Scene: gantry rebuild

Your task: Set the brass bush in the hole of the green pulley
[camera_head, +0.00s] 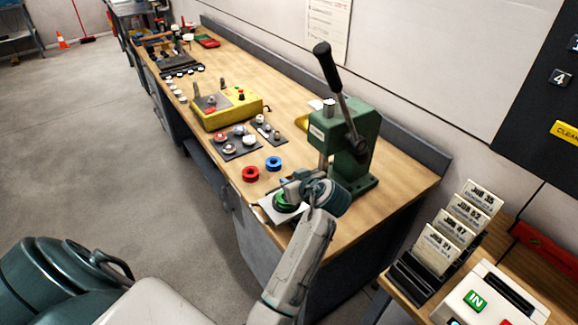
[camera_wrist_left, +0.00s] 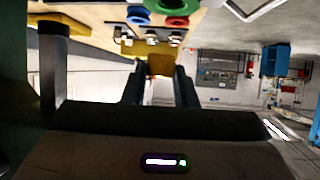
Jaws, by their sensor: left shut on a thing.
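The green pulley (camera_head: 286,205) lies on a pale plate (camera_head: 269,212) near the front edge of the bench, partly covered by my arm. I cannot tell whether the bush touches the pulley. My right gripper is out of view.
A red ring (camera_head: 251,174) and a blue ring (camera_head: 273,164) lie close behind the pulley. A green lever press (camera_head: 345,140) stands just right of it. Dark trays (camera_head: 236,154) with small parts and a yellow fixture (camera_head: 226,115) are farther along the bench.

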